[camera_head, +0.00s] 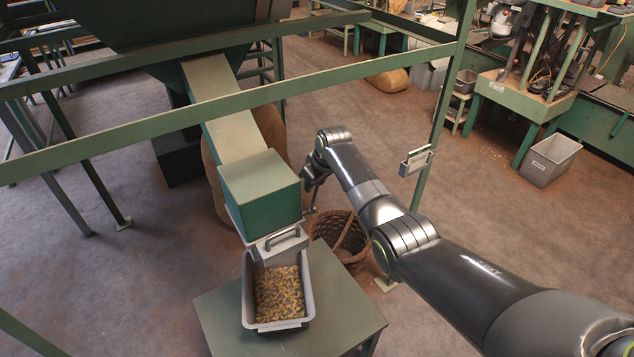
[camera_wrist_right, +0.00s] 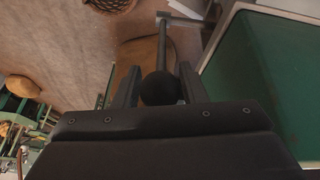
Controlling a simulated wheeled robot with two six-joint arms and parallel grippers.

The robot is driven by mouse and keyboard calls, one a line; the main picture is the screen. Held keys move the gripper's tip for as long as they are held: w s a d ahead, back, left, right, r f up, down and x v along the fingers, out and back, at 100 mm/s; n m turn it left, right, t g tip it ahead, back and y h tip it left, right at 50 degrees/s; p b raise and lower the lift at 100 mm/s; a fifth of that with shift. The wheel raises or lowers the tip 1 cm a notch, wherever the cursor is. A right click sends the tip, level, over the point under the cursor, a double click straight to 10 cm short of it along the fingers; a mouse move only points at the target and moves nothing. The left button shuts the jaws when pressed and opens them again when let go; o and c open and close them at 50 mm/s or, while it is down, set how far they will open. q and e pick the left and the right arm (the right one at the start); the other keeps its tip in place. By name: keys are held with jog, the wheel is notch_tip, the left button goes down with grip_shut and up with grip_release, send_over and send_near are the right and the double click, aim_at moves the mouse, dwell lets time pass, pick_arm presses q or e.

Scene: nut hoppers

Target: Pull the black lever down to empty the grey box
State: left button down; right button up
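The black lever shows in the right wrist view as a thin rod ending in a round black knob (camera_wrist_right: 160,88). My right gripper (camera_wrist_right: 160,80) has a finger on each side of the knob, with no clear gap. In the head view my right gripper (camera_head: 316,178) is at the right side of the green box (camera_head: 262,190), where it partly hides the lever. A grey box (camera_head: 280,243) with a handle sits below the green box. A grey tub (camera_head: 249,300) with brown nuts (camera_head: 279,294) stands beneath it. My left gripper is not in view.
The sloping chute (camera_head: 225,110) leads down to the green box. A green table (camera_head: 345,300) carries the tub. A wicker basket (camera_head: 342,240) and sacks stand on the floor behind. Green frame bars (camera_head: 130,125) cross in front of the chute.

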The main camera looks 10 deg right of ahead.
jog(key=shift+o, duration=1.1)
jog(key=shift+f, duration=0.1)
jog(key=shift+v, duration=0.95)
jog(key=b+v, duration=0.2)
jog(key=v, duration=1.3)
jog(key=shift+r, duration=0.25)
jog(key=shift+d+f, duration=0.1)
jog(key=shift+d, duration=0.05)
